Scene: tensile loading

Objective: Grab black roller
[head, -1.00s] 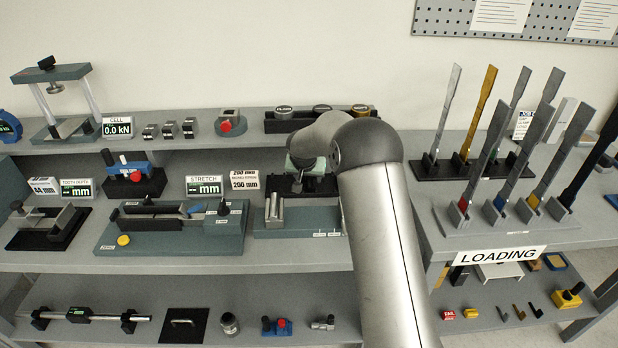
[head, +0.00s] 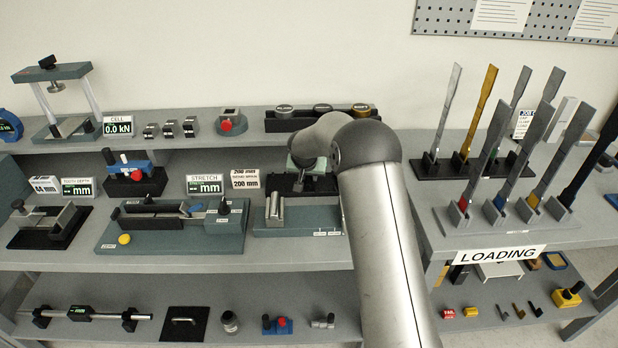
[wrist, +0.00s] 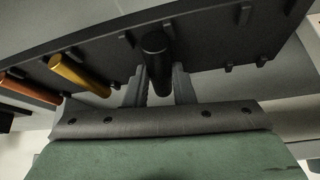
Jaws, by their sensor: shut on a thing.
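The black roller (wrist: 156,62) is a dark cylinder in the middle of the wrist view, between the two grey fingers of my gripper (wrist: 160,84). The fingers are shut on it, one on each side. The roller lies against a dark rack (wrist: 210,42), and I cannot tell whether it is clear of it. A gold roller (wrist: 80,76) and a copper roller (wrist: 30,88) are on the same rack to the left. In the head view my arm hides the roller and most of my gripper.
In the head view, a black holder (head: 300,124) stands on the upper shelf behind my arm. Several upright flat specimens stand in racks (head: 505,222) on the right. A teal fixture (head: 170,236) occupies the middle shelf left of my arm.

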